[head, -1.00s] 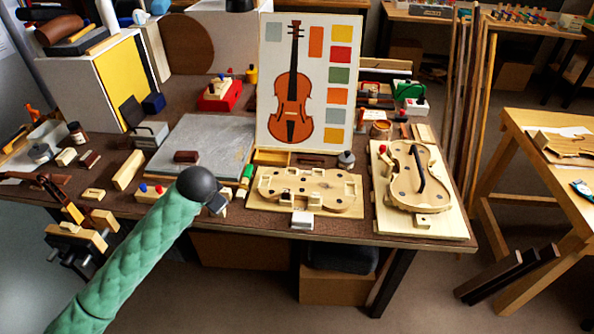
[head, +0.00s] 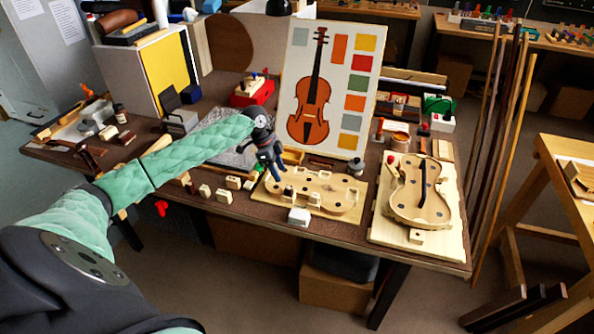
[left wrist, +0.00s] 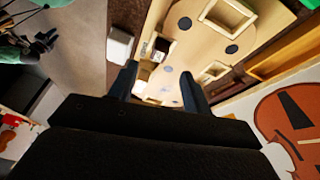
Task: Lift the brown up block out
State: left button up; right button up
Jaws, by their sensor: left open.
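The pale wooden violin form (head: 325,192) lies on a board at the front middle of the bench, with square recesses and dark round holes. It also shows in the left wrist view (left wrist: 205,45). A small dark brown block (left wrist: 162,45) sits in a recess at the form's edge, with a pale patch beside it. In the head view my gripper partly covers that side. My left gripper (head: 279,173) is open above the left end of the form. In the left wrist view its fingers (left wrist: 157,78) are apart, with nothing clearly held between them. My right gripper is out of view.
A white block (head: 299,216) stands at the form's front edge. A violin body on a board (head: 400,228) lies to the right. The violin chart (head: 350,45) stands upright behind. Small wooden blocks (head: 223,196) lie left of the form.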

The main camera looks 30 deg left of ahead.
aim_at(288, 187)
pick_arm(q)
jog(key=shift+w+d+f+m+p, duration=0.1)
jog(key=shift+d+f+m+p, duration=0.35)
jog(key=shift+f, duration=0.75)
jog(key=shift+w+d+f+m+p, duration=0.2)
jog(key=shift+d+f+p, duration=0.3)
jog(key=shift+f, duration=0.65)
jog(key=shift+w+d+f+m+p, duration=0.1)
jog(key=shift+d+f+m+p, duration=0.35)
jog(key=shift+f, duration=0.75)
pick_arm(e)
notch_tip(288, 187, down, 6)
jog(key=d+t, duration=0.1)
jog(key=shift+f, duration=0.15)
pick_arm(q)
jog(key=shift+d, duration=0.1)
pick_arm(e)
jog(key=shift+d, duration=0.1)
pick_arm(q)
jog(key=c, duration=1)
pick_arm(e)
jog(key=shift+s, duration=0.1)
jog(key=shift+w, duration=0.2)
